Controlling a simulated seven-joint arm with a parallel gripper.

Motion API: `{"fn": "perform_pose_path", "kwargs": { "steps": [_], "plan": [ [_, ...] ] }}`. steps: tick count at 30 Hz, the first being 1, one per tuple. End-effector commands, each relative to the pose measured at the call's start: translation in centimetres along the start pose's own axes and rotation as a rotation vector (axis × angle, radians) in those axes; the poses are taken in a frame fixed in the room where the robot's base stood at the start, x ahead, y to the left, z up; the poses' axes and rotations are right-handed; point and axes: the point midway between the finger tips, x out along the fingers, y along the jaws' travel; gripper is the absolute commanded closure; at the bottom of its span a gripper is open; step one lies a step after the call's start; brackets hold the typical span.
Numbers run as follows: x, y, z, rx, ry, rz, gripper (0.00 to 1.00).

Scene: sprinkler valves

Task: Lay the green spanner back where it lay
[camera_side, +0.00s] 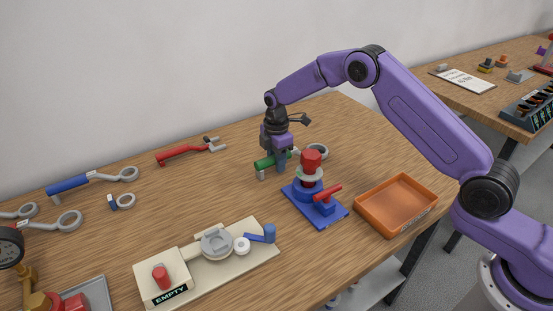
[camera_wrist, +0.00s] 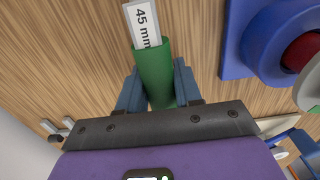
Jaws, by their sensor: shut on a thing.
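The green spanner (camera_side: 263,163) is in my gripper (camera_side: 271,169). In the side view it lies roughly level, close to the table top, behind the blue valve stand. Its grey ring end (camera_side: 318,151) points right, partly behind the red and white valve. In the wrist view my two blue-grey fingers (camera_wrist: 157,92) close on either side of the green handle (camera_wrist: 152,68), which carries a white label reading 45 mm. I cannot tell whether the spanner touches the table.
The blue stand (camera_side: 320,211) with a red valve is just right of my gripper. An orange tray (camera_side: 397,204) stands further right. A beige fixture marked EMPTY (camera_side: 205,262) is in front. A red wrench (camera_side: 187,152) and a blue spanner (camera_side: 70,184) lie left, with bare wood between.

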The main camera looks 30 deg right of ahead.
Motion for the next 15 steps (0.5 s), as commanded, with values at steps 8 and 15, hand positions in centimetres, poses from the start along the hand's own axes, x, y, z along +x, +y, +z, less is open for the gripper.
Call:
{"fn": "perform_pose_path", "kwargs": {
  "steps": [8, 15],
  "plan": [
    [0.22, 0.06, -0.01, 0.0, 0.0, 0.002, 0.56],
    [0.24, 0.03, 0.0, 0.0, 0.0, 0.001, 0.36]
  ]
}}
